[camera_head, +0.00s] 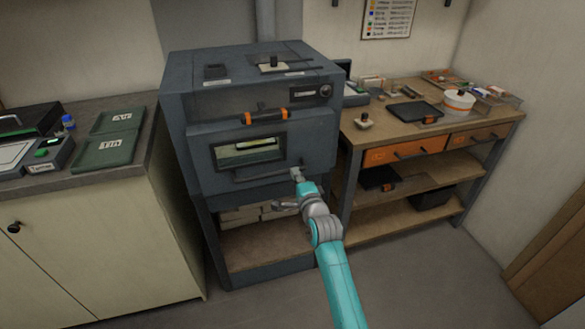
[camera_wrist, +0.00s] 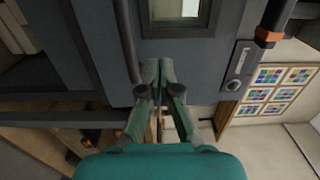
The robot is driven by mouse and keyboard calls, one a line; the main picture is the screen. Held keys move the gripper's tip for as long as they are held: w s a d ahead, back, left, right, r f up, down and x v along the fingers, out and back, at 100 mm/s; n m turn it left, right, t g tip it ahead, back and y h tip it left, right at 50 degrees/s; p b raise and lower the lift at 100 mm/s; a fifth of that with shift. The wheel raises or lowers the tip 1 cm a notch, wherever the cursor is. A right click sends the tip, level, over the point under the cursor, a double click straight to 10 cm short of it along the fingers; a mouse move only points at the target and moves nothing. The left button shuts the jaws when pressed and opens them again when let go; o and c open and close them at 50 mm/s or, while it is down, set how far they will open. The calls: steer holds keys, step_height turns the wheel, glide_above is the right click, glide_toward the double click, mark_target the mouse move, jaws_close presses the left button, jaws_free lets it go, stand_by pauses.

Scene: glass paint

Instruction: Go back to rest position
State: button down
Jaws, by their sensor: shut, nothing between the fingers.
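My gripper (camera_head: 297,174) is at the front of the dark grey kiln (camera_head: 180,110), by the right end of the door's handle bar (camera_head: 262,173). I cannot tell from the head view whether it touches the bar. In the wrist view my gripper (camera_wrist: 160,66) has its green fingers together with nothing between them, beside the dark handle bar (camera_wrist: 127,45). The kiln door appears shut. Its window (camera_head: 250,151) shows a pale, lit interior. My teal arm reaches up from the bottom of the head view.
A wooden workbench (camera_head: 430,135) with orange drawers (camera_head: 405,151), a black tray (camera_head: 414,112) and a white pot (camera_head: 459,103) stands to the right. A counter (camera_head: 90,180) with green trays (camera_head: 107,146) is at the left. The floor (camera_head: 440,280) in front is clear.

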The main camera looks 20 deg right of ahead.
steer(key=s+a+f+n+g, duration=0.1)
steer(key=s+f+n, duration=0.3)
steer(key=s, duration=0.8)
steer(key=s+a+f+n, duration=0.1)
steer(key=s+f, duration=0.5)
steer(key=s, duration=0.6)
steer(key=s+f+n+g, duration=0.1)
steer(key=s+f+n, duration=0.3)
steer(key=s, duration=0.8)
steer(key=s+r+n, duration=0.3)
steer(key=s, duration=0.6)
steer(key=s+a+r+n, duration=0.1)
steer(key=s+r+n, duration=0.1)
steer(key=s, duration=0.7)
steer(key=s+r+n+g, duration=0.1)
steer(key=s+r+n, duration=0.2)
steer(key=s, duration=0.7)
steer(key=shift+a+r+n, duration=0.25)
steer(key=shift+r+n, duration=0.05)
steer(key=shift+n, duration=0.2)
